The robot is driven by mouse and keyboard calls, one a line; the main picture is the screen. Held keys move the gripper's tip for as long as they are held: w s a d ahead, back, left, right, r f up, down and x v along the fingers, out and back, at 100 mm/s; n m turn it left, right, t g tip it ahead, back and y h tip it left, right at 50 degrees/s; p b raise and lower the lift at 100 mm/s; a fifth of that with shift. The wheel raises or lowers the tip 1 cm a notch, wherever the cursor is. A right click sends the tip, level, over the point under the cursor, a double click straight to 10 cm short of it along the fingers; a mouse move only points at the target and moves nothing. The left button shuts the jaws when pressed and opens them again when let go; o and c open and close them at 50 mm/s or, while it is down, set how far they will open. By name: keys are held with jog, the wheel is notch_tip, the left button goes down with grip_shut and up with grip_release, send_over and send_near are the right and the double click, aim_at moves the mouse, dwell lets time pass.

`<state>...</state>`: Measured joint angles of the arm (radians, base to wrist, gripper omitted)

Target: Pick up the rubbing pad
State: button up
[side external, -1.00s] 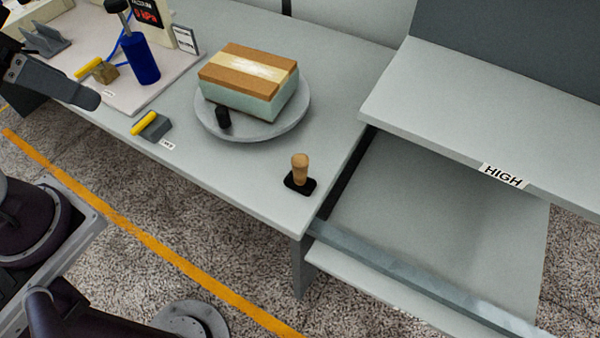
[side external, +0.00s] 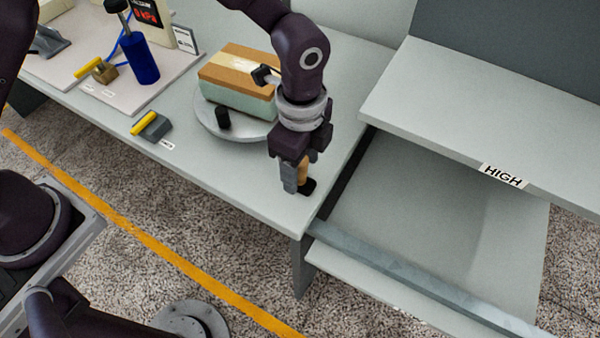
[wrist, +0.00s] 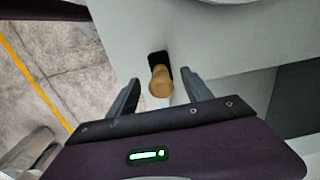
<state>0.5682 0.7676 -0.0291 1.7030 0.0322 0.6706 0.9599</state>
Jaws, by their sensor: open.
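The rubbing pad seems to be the black base (side external: 308,187) with an upright tan wooden handle (side external: 304,171), standing near the front right corner of the table. In the wrist view its tan handle (wrist: 160,82) lies between my two fingers, with the black base (wrist: 159,60) just beyond. My gripper (side external: 297,188) points down over it, fingers on either side of the handle. The fingers are open, with a gap on each side of the handle in the wrist view (wrist: 160,90). In the side view my gripper hides part of the handle and base.
A round grey plate (side external: 207,118) with a brown and pale green block (side external: 232,92) stands just behind my gripper. A grey block with a yellow handle (side external: 151,125) lies to the left. A blue cylinder (side external: 139,62) stands farther left. The HIGH shelf (side external: 440,110) is at right.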

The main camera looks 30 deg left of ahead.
aim_at(300, 174)
jog(key=f, duration=0.3)
jog(key=shift+w+a+f, duration=0.1)
jog(key=shift+a+f, duration=0.1)
jog(key=shift+f, duration=0.05)
grip_shut()
jog(key=shift+r, duration=0.15)
notch_tip(300, 174, up, 10)
jog(key=shift+f, duration=0.1)
